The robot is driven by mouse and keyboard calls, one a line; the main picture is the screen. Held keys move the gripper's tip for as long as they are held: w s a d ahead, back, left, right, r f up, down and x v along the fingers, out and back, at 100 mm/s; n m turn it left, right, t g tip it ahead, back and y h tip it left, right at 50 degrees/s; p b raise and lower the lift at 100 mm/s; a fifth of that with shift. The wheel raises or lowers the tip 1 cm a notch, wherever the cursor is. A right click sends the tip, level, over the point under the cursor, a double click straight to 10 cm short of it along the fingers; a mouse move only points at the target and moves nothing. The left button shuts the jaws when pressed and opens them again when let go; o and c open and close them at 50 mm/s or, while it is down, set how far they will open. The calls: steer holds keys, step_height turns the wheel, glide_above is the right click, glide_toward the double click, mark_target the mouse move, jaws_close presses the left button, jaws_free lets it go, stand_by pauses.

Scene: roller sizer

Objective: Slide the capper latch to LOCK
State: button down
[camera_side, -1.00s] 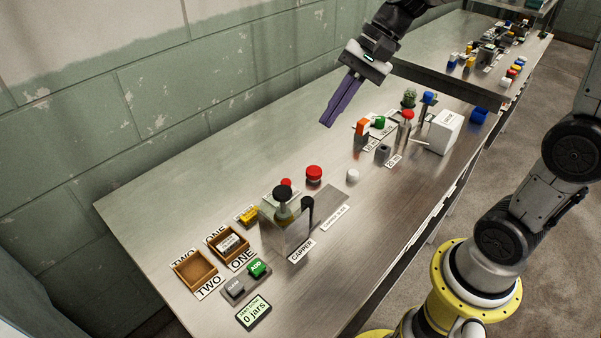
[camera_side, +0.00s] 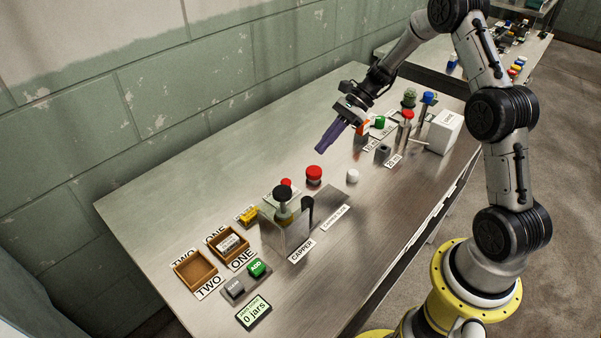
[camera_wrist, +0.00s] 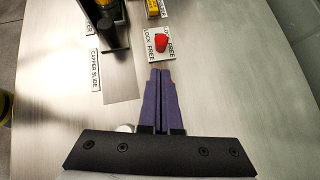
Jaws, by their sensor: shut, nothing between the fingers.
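The capper (camera_side: 287,232) is a clear-sided box with a black knob on top, at the middle front of the bench in the side view. A small red knob (camera_side: 286,183) shows just behind it. In the wrist view a red knob (camera_wrist: 161,43) sits on a white plate (camera_wrist: 148,56) marked LOCK and FREE; which word it stands at is hard to tell. My gripper (camera_side: 321,149) has purple fingers and is shut and empty, above the bench beyond the capper. In the wrist view my gripper (camera_wrist: 160,73) points at the plate's near edge.
A larger red-topped piece (camera_side: 314,174) stands close below my fingers. A white cap (camera_side: 352,176) and the grey capper slide (camera_side: 340,198) lie to its right. Buttons, wooden trays and a display fill the near left. The back left of the bench is clear.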

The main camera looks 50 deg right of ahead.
mark_target(288, 183)
stand_by(0.3)
steer(key=x, duration=1)
steer(key=shift+a+r, duration=0.1)
steer(key=shift+a, duration=0.05)
steer(key=shift+a, duration=1.75)
steer(key=shift+r, duration=0.1)
steer(key=v, duration=1)
steer(key=shift+d, duration=0.2)
